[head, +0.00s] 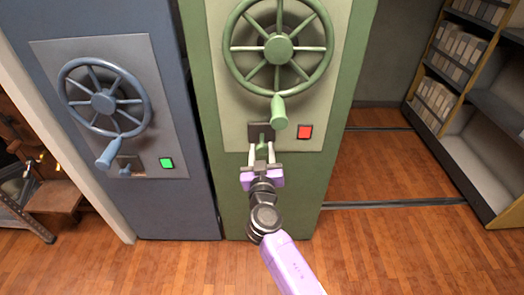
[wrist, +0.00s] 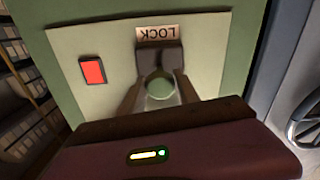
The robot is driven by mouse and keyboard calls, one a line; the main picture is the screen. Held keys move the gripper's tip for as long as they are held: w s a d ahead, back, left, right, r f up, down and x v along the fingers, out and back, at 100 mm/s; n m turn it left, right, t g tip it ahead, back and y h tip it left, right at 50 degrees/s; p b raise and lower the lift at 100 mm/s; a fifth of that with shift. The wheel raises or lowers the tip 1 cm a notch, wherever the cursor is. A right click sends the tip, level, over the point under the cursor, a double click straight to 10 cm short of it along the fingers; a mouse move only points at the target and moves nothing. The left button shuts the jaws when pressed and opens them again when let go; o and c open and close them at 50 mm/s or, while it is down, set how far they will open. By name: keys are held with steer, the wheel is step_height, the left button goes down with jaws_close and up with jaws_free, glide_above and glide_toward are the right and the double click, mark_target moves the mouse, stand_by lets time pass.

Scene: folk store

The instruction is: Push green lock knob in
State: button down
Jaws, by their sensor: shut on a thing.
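The green lock knob (wrist: 160,88) sits below the LOCK label (wrist: 160,33) in the wrist view, in front of a dark lock plate (head: 261,130) on the green cabinet (head: 229,195). My gripper (head: 261,152) is at the plate, its fingers on both sides of the knob and shut on it. It also shows in the wrist view (wrist: 160,92). In the head view the knob is mostly hidden by my fingers. How far in the knob sits cannot be told.
A red indicator (head: 305,132) is lit beside the plate. A green handwheel (head: 278,48) with a downward handle (head: 278,112) is just above my gripper. The blue cabinet (head: 165,208) at left has a green indicator (head: 167,163). Shelves (head: 478,105) stand at right; the wooden floor is open in front.

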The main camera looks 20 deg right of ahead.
mark_target(262, 152)
steer(key=shift+b+x, duration=1.4)
steer(key=shift+w, duration=0.25)
steer(key=shift+r, duration=0.1)
steer(key=c, duration=0.9)
jaws_free()
steer(key=shift+w, duration=0.1)
steer(key=shift+v, duration=3.9)
